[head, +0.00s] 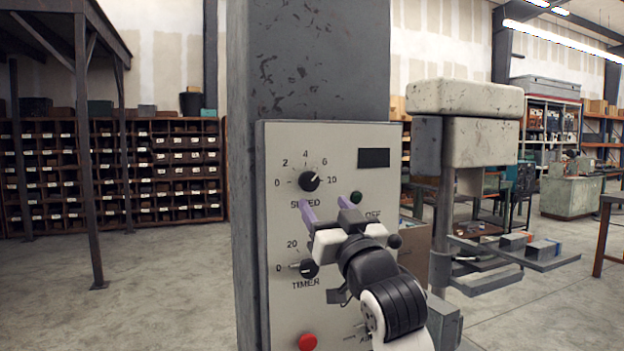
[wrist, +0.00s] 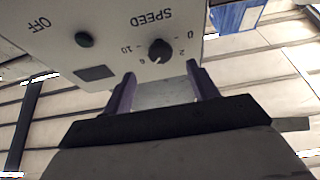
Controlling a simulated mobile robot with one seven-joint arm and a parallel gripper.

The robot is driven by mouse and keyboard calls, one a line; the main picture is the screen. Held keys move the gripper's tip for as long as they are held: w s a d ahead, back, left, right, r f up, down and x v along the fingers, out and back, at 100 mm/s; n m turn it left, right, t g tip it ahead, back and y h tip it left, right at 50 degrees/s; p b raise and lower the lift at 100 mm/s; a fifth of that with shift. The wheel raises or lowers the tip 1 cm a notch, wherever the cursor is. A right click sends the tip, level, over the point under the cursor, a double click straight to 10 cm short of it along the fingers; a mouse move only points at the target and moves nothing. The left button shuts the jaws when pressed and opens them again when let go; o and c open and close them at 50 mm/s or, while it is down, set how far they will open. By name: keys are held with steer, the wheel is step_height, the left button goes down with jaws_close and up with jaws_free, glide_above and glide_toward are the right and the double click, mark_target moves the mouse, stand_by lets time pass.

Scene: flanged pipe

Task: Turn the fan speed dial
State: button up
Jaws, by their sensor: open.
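The fan speed dial (head: 309,181) is a round black knob labelled SPEED on a pale panel, ringed by numbers. Its white mark points to the upper right, roughly between 6 and 10. My gripper (head: 326,203) has purple fingers and is open and empty, in front of the panel, a little below and right of the dial in the head view. In the wrist view the panel is upside down. The dial (wrist: 160,51) lies beyond the fingertips of my gripper (wrist: 160,80), sideways between them. No contact with the dial shows.
The panel (head: 285,232) is on a grey column (head: 308,60). It also has a TIMER dial (head: 309,269) below, a green button (head: 356,197), a red button (head: 308,342) and a dark display (head: 373,158). A machine with side trays (head: 510,262) stands right.

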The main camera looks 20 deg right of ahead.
mark_target(311, 185)
steer(key=p+x, duration=0.2)
steer(key=x, duration=0.5)
steer(key=shift+w+r, duration=0.2)
steer(key=shift+w, duration=0.05)
steer(key=shift+c, duration=0.5)
steer(key=c, duration=0.9)
